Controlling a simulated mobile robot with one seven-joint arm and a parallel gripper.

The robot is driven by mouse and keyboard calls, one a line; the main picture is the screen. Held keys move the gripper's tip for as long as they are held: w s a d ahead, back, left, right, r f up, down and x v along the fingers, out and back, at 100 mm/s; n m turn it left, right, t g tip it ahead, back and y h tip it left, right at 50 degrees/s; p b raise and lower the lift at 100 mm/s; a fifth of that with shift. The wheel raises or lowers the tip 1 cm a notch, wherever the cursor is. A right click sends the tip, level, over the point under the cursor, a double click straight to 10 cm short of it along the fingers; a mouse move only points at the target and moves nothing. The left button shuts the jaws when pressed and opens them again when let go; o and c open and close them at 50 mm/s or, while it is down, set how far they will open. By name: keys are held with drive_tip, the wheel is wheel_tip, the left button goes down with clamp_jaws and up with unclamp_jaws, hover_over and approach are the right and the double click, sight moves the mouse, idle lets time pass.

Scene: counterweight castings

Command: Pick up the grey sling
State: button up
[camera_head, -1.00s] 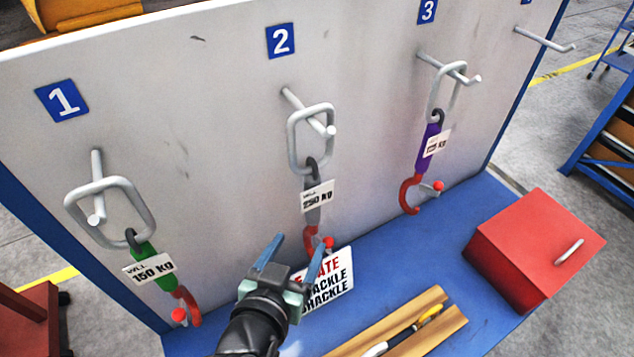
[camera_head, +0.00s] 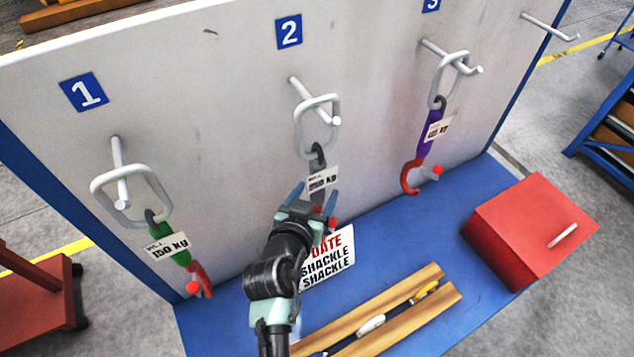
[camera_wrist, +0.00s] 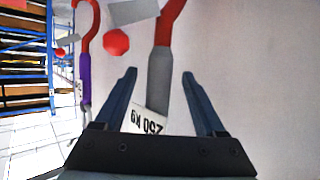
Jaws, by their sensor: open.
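The grey sling (camera_head: 318,168) hangs by its metal ring (camera_head: 318,125) from the peg under the number 2 sign. It has a grey body, a white 250 kg tag and a red hook, partly hidden behind my gripper in the head view. My gripper (camera_head: 315,195) is open at the sling's lower part. In the wrist view the sling's grey body (camera_wrist: 159,80) runs between the two fingers of my gripper (camera_wrist: 160,75), with a gap to the right finger. The tag (camera_wrist: 147,119) lies close to the left finger. I cannot tell whether it touches.
A green sling (camera_head: 160,230) hangs on peg 1 and a purple sling (camera_head: 429,130) on peg 3. A sign card (camera_head: 330,258) stands below my gripper. A red box (camera_head: 520,230) and wooden strips (camera_head: 400,315) with a tool lie on the blue bench (camera_head: 400,225).

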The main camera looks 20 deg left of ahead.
drive_tip(key=shift+x, duration=0.85)
clamp_jaws()
idle(0.5)
drive_tip(key=shift+r, duration=0.2)
idle(0.3)
